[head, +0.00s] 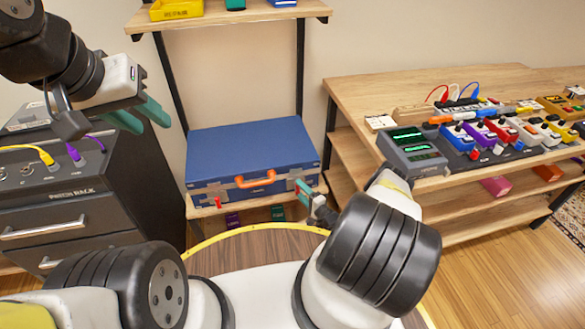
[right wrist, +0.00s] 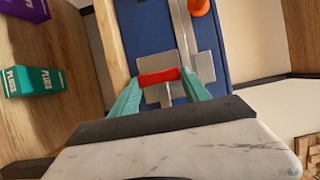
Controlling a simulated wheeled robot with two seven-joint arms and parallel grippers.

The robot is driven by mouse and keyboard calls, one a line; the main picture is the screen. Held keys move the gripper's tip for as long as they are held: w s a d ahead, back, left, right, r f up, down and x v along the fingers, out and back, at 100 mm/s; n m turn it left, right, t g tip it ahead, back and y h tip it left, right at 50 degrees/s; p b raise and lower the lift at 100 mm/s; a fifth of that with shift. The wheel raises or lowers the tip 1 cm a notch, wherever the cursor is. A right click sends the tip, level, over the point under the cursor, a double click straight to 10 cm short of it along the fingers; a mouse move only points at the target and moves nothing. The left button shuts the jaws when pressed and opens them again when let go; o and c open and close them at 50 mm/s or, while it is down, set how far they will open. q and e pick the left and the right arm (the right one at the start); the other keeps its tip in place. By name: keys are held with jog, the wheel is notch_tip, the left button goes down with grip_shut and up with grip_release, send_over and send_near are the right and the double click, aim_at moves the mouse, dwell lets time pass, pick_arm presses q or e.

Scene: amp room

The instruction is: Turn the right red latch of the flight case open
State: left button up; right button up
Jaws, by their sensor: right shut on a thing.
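The blue flight case (head: 250,150) is closed on a low wooden shelf, with an orange handle (head: 255,181) on its front. The left red latch (head: 218,202) shows at the case's lower left front. In the head view the right latch is hidden behind my right gripper (head: 303,192). In the right wrist view the right red latch (right wrist: 159,77) lies across a metal plate, between the teal fingers of my right gripper (right wrist: 160,92), which is shut on it. My left gripper (head: 140,115) is raised beside the patch rack, its teal fingers apart and empty.
The black patch rack (head: 65,190) with yellow and purple cables stands at the left. A wooden bench (head: 370,90) with pedals and a grey device (head: 412,150) is at the right. A teal box (right wrist: 32,81) and a purple box (right wrist: 25,8) sit below the case.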

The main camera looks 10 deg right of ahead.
jog(key=shift+f, duration=0.1)
jog(key=o, duration=1.4)
jog(key=shift+s, duration=0.15)
jog(key=v, duration=0.7)
jog(key=shift+s+d, duration=0.2)
jog(key=shift+s, duration=0.1)
